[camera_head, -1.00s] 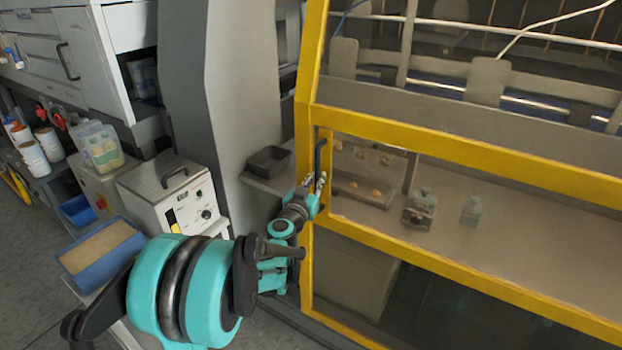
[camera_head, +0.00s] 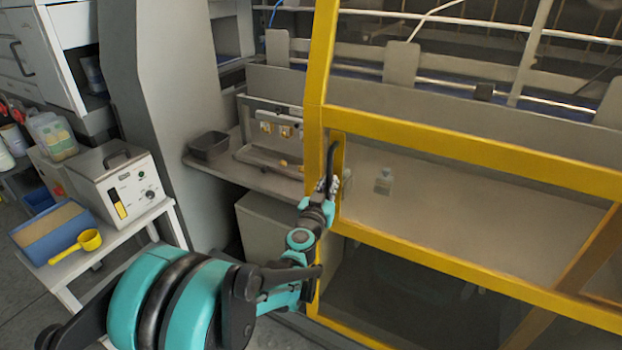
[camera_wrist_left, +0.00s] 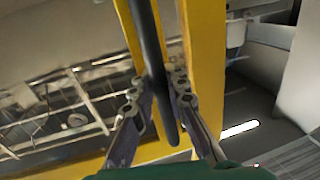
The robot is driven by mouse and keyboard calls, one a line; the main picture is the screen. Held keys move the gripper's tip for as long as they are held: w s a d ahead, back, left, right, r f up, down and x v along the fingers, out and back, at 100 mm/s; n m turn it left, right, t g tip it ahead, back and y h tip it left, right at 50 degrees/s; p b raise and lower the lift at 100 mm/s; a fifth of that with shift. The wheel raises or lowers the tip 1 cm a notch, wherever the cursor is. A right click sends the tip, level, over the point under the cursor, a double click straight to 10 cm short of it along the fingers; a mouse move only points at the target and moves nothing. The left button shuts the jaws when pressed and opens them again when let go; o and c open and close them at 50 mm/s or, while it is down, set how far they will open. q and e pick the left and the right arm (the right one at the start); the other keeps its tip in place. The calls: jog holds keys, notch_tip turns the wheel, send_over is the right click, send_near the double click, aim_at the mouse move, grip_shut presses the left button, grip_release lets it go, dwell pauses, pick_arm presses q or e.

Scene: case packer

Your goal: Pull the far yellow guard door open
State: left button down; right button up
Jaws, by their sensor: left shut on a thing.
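The yellow guard door (camera_head: 440,140) is a large yellow frame with clear panels. Its left edge stands apart from the grey post (camera_head: 165,90), and the inside of the machine shows through the gap. A dark upright handle (camera_head: 332,160) is fixed on its left stile. My left gripper (camera_head: 325,188) is at the lower part of this handle, shut on it. In the left wrist view, the two fingers (camera_wrist_left: 158,95) stand on either side of the dark handle bar (camera_wrist_left: 146,40), in front of the yellow frame (camera_wrist_left: 203,60). My right gripper is not in view.
Behind the gap are a shelf with a dark tray (camera_head: 209,145) and a fixture (camera_head: 275,125). A small bottle (camera_head: 384,181) shows through the door.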

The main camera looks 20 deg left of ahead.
aim_at(451, 210)
pick_arm(q)
jog(key=d, duration=1.1)
jog(key=s+d, duration=0.1)
jog(key=d, duration=1)
jog(key=s+d, duration=0.1)
jog(key=d, duration=1)
jog(key=shift+s+b, duration=0.2)
jog(key=shift+b, duration=0.1)
jog(key=c, duration=1.9)
grip_release()
jog(key=o, duration=0.4)
jog(key=shift+s+d+r, duration=0.1)
jog(key=shift+s, duration=0.1)
jog(key=shift+w, duration=0.1)
jog(key=s, duration=0.7)
jog(key=shift+s+d, duration=0.3)
jog(key=shift+d, duration=0.1)
